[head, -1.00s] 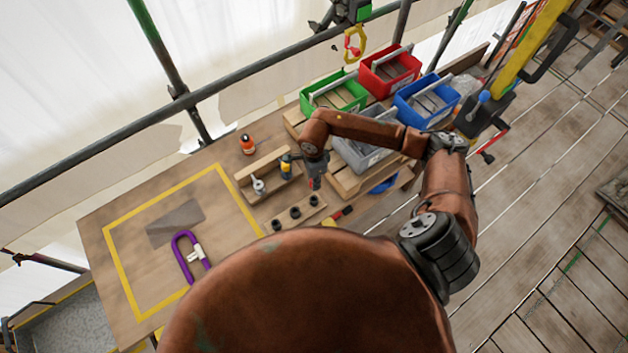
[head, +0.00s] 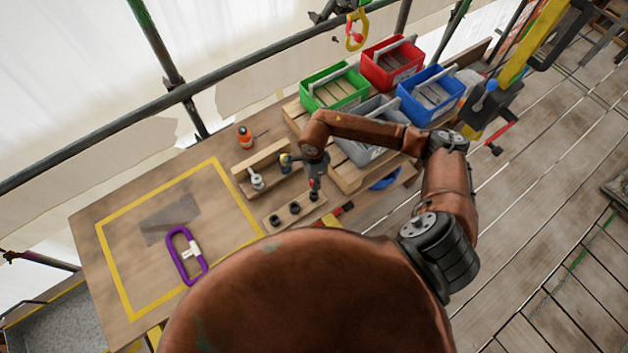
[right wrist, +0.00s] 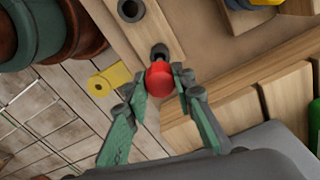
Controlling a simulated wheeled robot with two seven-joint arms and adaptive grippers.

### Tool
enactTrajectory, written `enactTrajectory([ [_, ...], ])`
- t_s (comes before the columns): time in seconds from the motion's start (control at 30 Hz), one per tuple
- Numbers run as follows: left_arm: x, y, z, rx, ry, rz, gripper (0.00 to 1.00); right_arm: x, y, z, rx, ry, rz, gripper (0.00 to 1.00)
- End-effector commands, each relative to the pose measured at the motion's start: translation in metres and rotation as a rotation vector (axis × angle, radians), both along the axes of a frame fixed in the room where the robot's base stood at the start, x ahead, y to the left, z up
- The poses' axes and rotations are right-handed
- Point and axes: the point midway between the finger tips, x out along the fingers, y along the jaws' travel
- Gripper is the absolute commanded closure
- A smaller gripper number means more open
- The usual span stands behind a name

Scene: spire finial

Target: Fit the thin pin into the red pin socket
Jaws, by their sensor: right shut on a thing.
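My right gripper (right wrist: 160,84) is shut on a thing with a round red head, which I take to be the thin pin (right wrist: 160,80). The pin's shaft is hidden behind the head. Just beyond the head is a dark socket (right wrist: 158,51) on a wooden strip; I cannot tell whether the pin's tip is inside it. In the head view my right gripper (head: 316,186) is over the right end of the socket strip (head: 284,216), which carries a row of dark sockets. No red shows on those sockets. My left gripper is not in view.
A wooden rack (head: 264,163) holds a grey eyed part (head: 256,181). An orange bottle (head: 245,138) stands behind it. Green (head: 336,92), red (head: 391,68) and blue (head: 431,98) bins stand at the back. A purple loop (head: 172,262) lies inside the yellow outline; the table there is mostly clear.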

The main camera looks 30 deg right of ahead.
Motion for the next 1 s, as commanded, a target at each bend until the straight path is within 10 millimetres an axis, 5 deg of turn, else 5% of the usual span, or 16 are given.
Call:
enactTrajectory([
  [1.0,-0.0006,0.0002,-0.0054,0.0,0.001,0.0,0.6,-0.0002,0.0005,0.0001,0.0,0.0,0.0,1.0],
])
